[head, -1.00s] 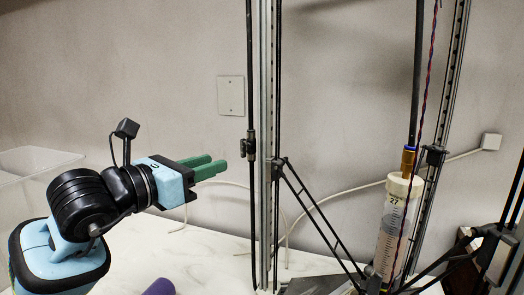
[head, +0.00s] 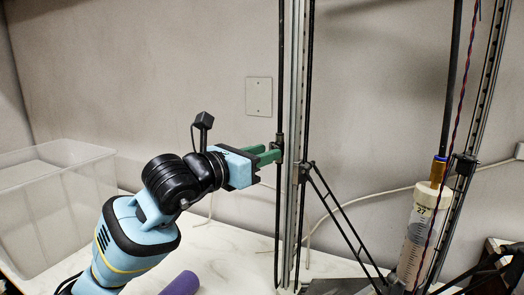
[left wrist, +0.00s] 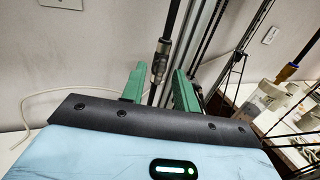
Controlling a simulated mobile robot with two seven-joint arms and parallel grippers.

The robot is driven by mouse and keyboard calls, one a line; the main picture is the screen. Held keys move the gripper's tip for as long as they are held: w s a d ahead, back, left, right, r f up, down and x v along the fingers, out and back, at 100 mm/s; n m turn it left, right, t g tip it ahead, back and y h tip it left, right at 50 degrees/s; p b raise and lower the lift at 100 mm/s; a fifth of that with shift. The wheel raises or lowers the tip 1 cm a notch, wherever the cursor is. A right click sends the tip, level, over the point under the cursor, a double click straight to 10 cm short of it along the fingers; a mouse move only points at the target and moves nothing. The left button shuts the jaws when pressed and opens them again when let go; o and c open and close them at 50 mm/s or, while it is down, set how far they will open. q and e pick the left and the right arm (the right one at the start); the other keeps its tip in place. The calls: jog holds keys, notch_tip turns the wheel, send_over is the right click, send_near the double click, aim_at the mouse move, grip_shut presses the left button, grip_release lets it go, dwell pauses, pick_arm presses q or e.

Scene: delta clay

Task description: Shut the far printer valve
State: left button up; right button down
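The valve (head: 279,146) is a dark grey fitting on a thin vertical black tube, left of the printer's metal post. It also shows in the left wrist view (left wrist: 160,60), between and a little beyond the green fingertips. My left gripper (head: 272,154) has its two green fingers pointing at the valve, with the tips right beside it. In the left wrist view the fingers (left wrist: 159,84) are apart, with a gap on each side of the valve, so the gripper is open. I cannot tell whether a finger touches it. My right gripper is in neither view.
The metal post (head: 298,130) and black rods stand just behind the tube. A clear syringe (head: 416,235) with an amber fitting stands at the right. A clear bin (head: 50,205) is at the left, and a purple cylinder (head: 181,284) lies on the white marbled table (head: 235,257).

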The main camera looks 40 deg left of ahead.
pick_arm(q)
jog(key=shift+w, duration=0.2)
grip_shut()
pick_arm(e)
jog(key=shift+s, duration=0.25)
